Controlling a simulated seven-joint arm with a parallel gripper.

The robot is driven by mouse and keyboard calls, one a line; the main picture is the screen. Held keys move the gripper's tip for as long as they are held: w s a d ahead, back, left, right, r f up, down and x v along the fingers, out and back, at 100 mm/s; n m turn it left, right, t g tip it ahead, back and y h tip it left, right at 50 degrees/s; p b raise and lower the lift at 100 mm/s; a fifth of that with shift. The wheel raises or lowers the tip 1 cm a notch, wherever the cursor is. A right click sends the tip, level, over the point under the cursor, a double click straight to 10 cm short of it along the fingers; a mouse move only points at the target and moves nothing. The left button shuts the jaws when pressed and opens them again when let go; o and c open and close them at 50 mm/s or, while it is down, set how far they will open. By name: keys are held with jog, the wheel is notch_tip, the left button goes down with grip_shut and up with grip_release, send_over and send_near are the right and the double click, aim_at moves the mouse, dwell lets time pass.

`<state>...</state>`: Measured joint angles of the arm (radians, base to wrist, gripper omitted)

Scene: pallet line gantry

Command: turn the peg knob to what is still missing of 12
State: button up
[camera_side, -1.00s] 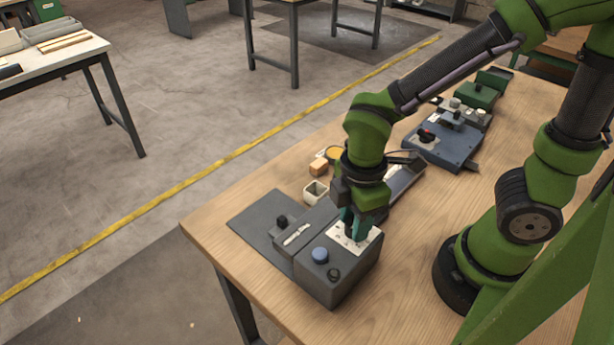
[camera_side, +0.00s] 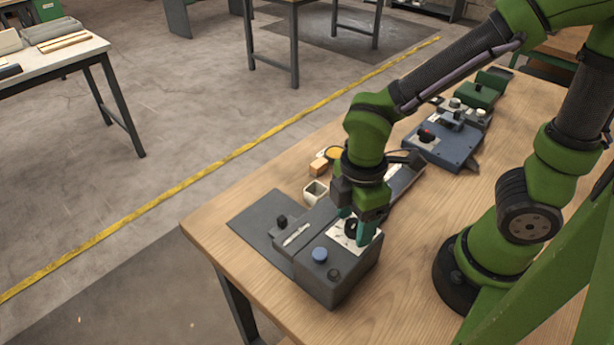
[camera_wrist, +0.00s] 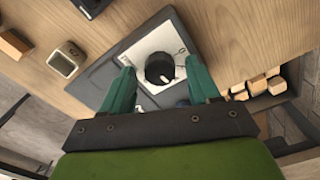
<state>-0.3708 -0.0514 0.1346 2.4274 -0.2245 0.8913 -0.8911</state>
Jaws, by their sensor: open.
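The peg knob (camera_wrist: 160,68) is a round black knob with a pale pointer mark, on a white dial plate (camera_wrist: 143,51) with printed marks too small to read. In the side view the knob (camera_side: 351,229) shows partly behind my gripper, on the white plate of a grey box (camera_side: 327,284). My gripper (camera_wrist: 160,82) is open, with one green finger on each side of the knob and a gap to both. In the side view my gripper (camera_side: 357,228) is right over the dial plate.
A blue-grey device (camera_side: 443,146) is farther back. Bare tabletop lies to the right.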

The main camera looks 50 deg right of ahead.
aim_at(351, 223)
notch_tip(351, 223, up, 17)
dwell(0.4)
jog(key=shift+f, duration=0.1)
jog(key=w+d+f+m+t+y, duration=0.1)
jog(key=d+m+t, duration=0.6)
jog(key=m, duration=1)
jog(key=shift+w+d+f+y, duration=0.3)
jog(key=shift+w+d+y, duration=0.2)
jog(key=shift+d, duration=0.4)
